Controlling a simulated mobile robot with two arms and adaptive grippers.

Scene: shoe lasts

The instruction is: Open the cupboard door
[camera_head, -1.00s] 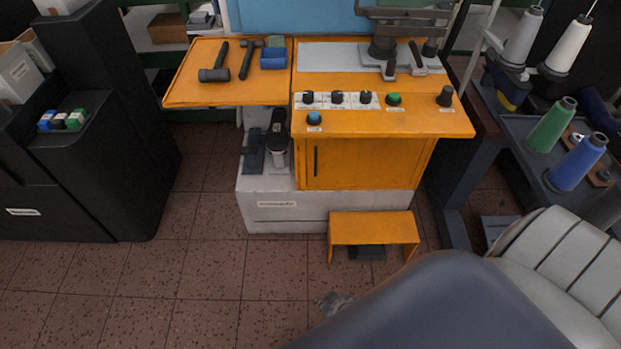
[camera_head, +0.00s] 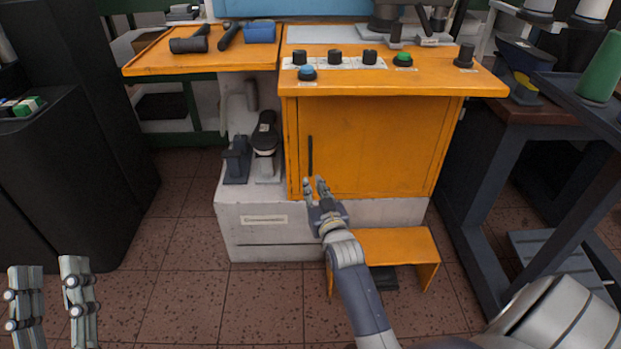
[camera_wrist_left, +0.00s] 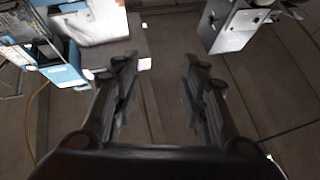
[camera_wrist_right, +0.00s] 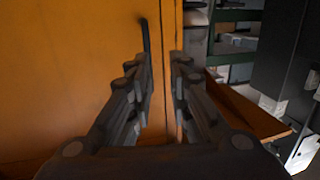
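The cupboard door (camera_head: 385,145) is an orange panel, shut, on the front of the orange machine cabinet. Its dark upright handle (camera_head: 310,155) is near the left edge. In the right wrist view the handle (camera_wrist_right: 146,36) rises just beyond the left finger. My right gripper (camera_head: 316,184) is open and empty, just in front of and below the handle; it also shows in the right wrist view (camera_wrist_right: 161,78). I cannot tell whether it touches the door. My left gripper (camera_head: 50,284) is open and empty at the lower left, away from the cabinet; its spread fingers show in the left wrist view (camera_wrist_left: 160,68).
An orange step (camera_head: 390,243) stands below the door by the pale base (camera_head: 275,228). A pedal-like black part (camera_head: 264,135) is left of the door. Knobs (camera_head: 335,56) line the top. A dark table frame (camera_head: 480,200) is at right. Floor at left is clear.

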